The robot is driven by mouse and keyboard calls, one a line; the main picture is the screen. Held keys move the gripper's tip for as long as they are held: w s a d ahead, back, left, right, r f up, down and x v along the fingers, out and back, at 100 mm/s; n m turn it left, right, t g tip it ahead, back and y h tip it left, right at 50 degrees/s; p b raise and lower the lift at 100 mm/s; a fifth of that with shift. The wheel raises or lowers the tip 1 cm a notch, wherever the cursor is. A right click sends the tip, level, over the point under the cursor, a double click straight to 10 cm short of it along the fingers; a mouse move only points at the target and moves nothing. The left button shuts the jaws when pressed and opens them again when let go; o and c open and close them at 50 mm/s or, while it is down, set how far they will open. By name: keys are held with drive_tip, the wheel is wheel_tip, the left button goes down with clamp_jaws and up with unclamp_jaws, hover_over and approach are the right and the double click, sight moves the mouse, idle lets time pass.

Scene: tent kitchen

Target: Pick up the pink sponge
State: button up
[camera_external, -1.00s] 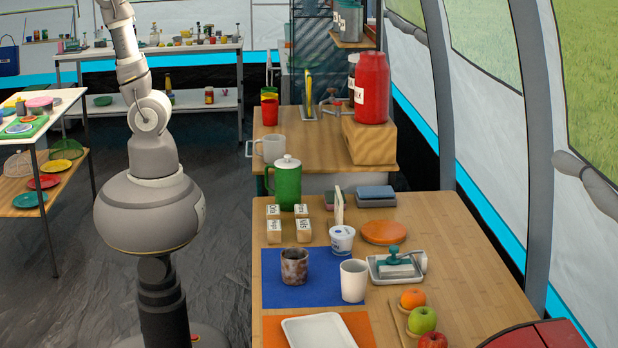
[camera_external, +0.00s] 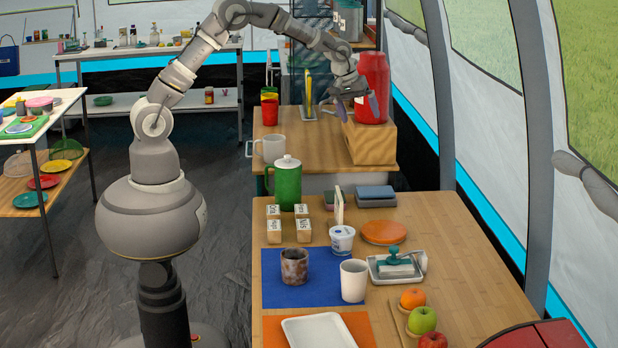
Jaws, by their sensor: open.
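I cannot make out a clearly pink sponge in this view. A blue-grey, sponge-like stack (camera_external: 376,193) lies at the back of the near wooden table. A smaller greenish-grey block (camera_external: 329,200) lies left of it, partly hidden by an upright pale board (camera_external: 339,206). My gripper (camera_external: 357,109) is open and points downward. It shows in front of the red jar, above the wooden block and higher in the picture than the blue-grey stack. I see nothing between its fingers.
The red jar (camera_external: 372,82) stands on a wooden block (camera_external: 370,144). A green pitcher (camera_external: 288,184), white tub (camera_external: 342,239), orange-brown disc (camera_external: 384,232) and white cup (camera_external: 353,281) crowd the near table (camera_external: 460,260). Its right side is mostly clear.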

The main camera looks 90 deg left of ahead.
drive_tip(key=s+a+f+n+g, duration=0.1)
drive_tip(key=s+f, duration=0.1)
drive_tip(key=f, duration=0.5)
drive_tip(key=s+a+f+n+g+b, duration=0.1)
drive_tip(key=s+f+n, duration=0.1)
drive_tip(key=f, duration=0.6)
drive_tip(key=s+a+f+n+g+h, duration=0.1)
drive_tip(key=s+a+f+g, duration=0.1)
drive_tip(key=f, duration=0.6)
drive_tip(key=shift+s+f+n, duration=0.2)
drive_tip(key=shift+s+n, duration=0.15)
drive_tip(key=shift+n, duration=0.05)
drive_tip(key=f+b, duration=0.1)
drive_tip(key=f, duration=0.1)
drive_tip(key=f+b, duration=0.2)
drive_tip(key=f, duration=0.1)
drive_tip(key=shift+w+a+f, duration=0.15)
drive_tip(key=shift+w+f, duration=0.05)
drive_tip(key=shift+f, duration=0.05)
drive_tip(key=shift+r, duration=0.1)
drive_tip(key=c, duration=1.1)
